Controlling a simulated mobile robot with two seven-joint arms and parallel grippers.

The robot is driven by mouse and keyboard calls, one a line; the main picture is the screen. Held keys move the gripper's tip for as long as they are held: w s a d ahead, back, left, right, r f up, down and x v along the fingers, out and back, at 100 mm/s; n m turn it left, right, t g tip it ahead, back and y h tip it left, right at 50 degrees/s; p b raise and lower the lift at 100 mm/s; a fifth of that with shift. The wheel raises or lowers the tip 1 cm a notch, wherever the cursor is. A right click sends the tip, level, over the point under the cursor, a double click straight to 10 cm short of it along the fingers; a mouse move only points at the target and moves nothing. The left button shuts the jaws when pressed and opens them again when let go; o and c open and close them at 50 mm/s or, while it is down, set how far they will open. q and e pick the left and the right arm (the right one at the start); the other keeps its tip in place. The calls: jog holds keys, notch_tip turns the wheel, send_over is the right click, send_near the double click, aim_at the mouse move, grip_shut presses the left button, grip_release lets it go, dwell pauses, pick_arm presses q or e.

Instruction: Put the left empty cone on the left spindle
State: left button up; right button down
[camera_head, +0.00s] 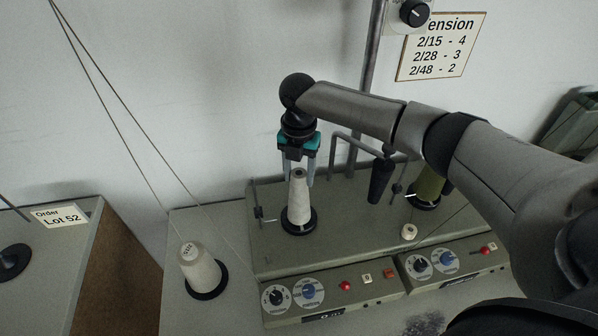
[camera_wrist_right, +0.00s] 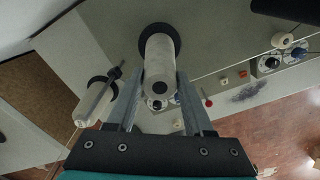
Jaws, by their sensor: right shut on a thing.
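The pale, empty-looking cone (camera_head: 299,203) stands upright over the black round base of the left spindle (camera_head: 298,227) on the grey machine. The spindle itself is hidden, and I cannot tell whether the cone's foot touches the base. My right gripper (camera_head: 299,172) comes down from above with one finger on each side of the cone's upper part, shut on it. In the right wrist view the cone (camera_wrist_right: 160,65) lies between the fingers of the gripper (camera_wrist_right: 161,85), with the black base (camera_wrist_right: 153,31) behind it. My left gripper is not in view.
A white yarn cone (camera_head: 200,267) stands front left with threads rising from it. An olive package (camera_head: 429,186) sits on the right spindle. A dark tapered part (camera_head: 380,180) stands between the spindles. Control panels (camera_head: 333,295) line the front. A side table carries an order card (camera_head: 59,215).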

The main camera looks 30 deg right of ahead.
jog(key=shift+f, duration=0.15)
jog(key=shift+c, duration=1)
grip_release()
notch_tip(320, 180, up, 15)
